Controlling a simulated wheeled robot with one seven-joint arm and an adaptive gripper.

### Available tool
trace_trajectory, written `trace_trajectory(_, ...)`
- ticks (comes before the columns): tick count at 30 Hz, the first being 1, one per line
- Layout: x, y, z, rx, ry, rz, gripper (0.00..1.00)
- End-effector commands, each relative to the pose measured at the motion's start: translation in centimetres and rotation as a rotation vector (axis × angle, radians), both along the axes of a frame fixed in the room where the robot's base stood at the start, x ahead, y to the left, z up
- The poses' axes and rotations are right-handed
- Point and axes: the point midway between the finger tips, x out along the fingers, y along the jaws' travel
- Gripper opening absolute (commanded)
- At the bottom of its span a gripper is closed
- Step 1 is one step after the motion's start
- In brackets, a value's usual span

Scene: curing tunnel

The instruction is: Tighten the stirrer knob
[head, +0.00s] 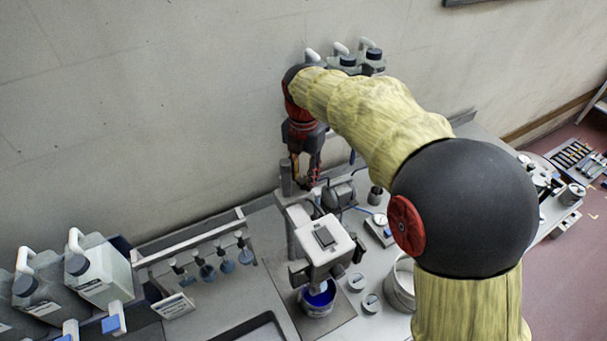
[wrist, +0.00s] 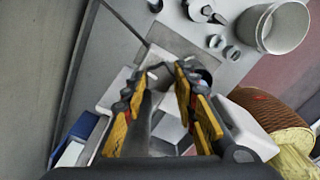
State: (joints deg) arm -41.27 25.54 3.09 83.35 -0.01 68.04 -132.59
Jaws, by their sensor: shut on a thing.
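The stirrer (head: 325,245) stands on the bench in the head view, a pale boxy head on a grey upright post (head: 287,180). A blue-rimmed pot (head: 318,298) is under its head. My gripper (head: 305,184) points down behind the stirrer head, close beside the top of the post. In the wrist view the two yellow-padded fingers of my gripper (wrist: 166,72) flank the middle. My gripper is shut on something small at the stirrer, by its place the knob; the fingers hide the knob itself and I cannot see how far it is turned.
A white bucket (head: 400,285) and small lidded jars (head: 372,302) stand right of the stirrer. A rack of stirring paddles (head: 208,262) and white jugs (head: 98,270) are at the left. More jugs (head: 372,60) stand behind my arm, near the wall.

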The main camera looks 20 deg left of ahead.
Motion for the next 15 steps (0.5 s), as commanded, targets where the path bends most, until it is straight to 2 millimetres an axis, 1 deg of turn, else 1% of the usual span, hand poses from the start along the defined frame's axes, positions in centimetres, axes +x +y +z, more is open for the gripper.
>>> trace_trajectory(5,0.0,0.02,0.14,0.0,0.0,-0.108,0.03)
trace_trajectory(15,0.02,0.04,0.15,0.0,0.0,-0.419,0.03)
